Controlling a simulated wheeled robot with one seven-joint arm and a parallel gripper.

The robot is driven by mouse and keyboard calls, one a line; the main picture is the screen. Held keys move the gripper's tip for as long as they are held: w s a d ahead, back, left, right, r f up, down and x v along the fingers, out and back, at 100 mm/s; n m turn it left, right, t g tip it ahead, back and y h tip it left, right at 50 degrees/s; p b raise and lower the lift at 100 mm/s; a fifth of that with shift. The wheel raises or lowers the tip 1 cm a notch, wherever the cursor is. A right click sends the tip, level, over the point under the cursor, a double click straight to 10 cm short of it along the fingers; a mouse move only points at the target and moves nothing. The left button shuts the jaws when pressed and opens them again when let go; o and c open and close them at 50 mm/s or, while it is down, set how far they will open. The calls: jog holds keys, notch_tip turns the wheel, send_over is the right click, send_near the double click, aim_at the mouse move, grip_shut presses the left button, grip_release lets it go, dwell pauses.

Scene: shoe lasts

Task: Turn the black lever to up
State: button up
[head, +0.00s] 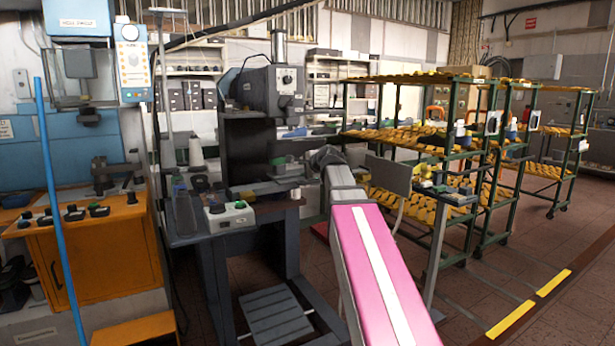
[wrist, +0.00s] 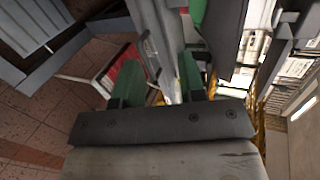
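I cannot single out the black lever with certainty in either view. A dark machine (head: 250,130) with a black body stands on a grey bench, left of my arm in the head view. A dark flat part (wrist: 225,30) shows beyond the fingers in the wrist view; I cannot tell what it belongs to. My gripper (wrist: 158,80) shows two green fingers spread apart with a gap between them, and nothing is visibly held. In the head view the end of my arm is beside the machine's right side, and the fingers are not clear there.
A control box (head: 230,215) with buttons sits on the bench front. An orange cabinet (head: 90,255) and a blue pole (head: 60,200) stand at left. Green-framed racks (head: 465,225) with yellow lasts stand at right. Tiled floor (head: 490,290) is open at front right.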

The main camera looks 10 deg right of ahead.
jog(key=shift+s+f, duration=0.55)
jog(key=shift+f, duration=0.35)
jog(key=s+a+f+n+g+h, duration=0.1)
jog(key=s+f+n+g, duration=0.35)
jog(key=f, duration=0.95)
jog(key=s+a+f+n+g+h, duration=0.1)
jog(key=s+f+n+g, duration=0.35)
jog(key=f, duration=0.85)
jog(key=s+d+f+n+g+h, duration=0.1)
jog(key=s+f+n, duration=0.5)
jog(key=s+f, duration=1)
jog(key=s+g+h, duration=0.1)
jog(key=s+g, duration=0.1)
jog(key=shift+d+f+g+h, duration=0.15)
jog(key=shift+f+g+h, duration=0.15)
jog(key=shift+f, duration=0.1)
